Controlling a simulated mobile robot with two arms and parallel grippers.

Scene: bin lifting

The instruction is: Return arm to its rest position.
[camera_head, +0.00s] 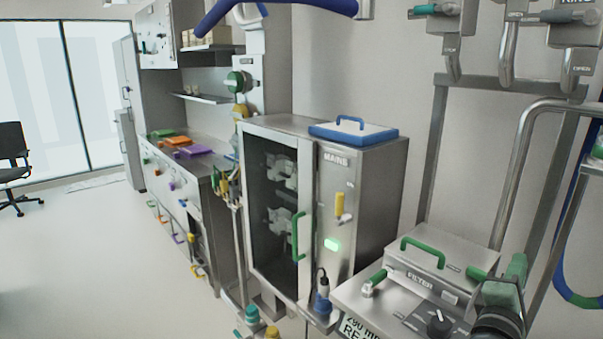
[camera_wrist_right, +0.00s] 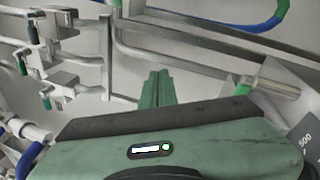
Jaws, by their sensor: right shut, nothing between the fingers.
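My right gripper (camera_head: 517,266) shows at the lower right of the head view, green with a dark wrist below it. It stands in front of the right end of the steel box marked FILTER (camera_head: 425,272), and I cannot tell whether it touches it. In the right wrist view the gripper's green body fills the lower middle, and its fingers (camera_wrist_right: 157,88) are together with nothing between them. They point toward steel pipes and a pale wall. My left gripper is not in view.
The FILTER box has a green handle (camera_head: 423,246). A steel cabinet (camera_head: 365,185) marked MAINS stands left of it, with a blue-edged lid (camera_head: 352,131) on top. Steel pipes (camera_head: 515,165) and valves stand behind my right gripper. Open floor (camera_head: 80,265) lies at the left.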

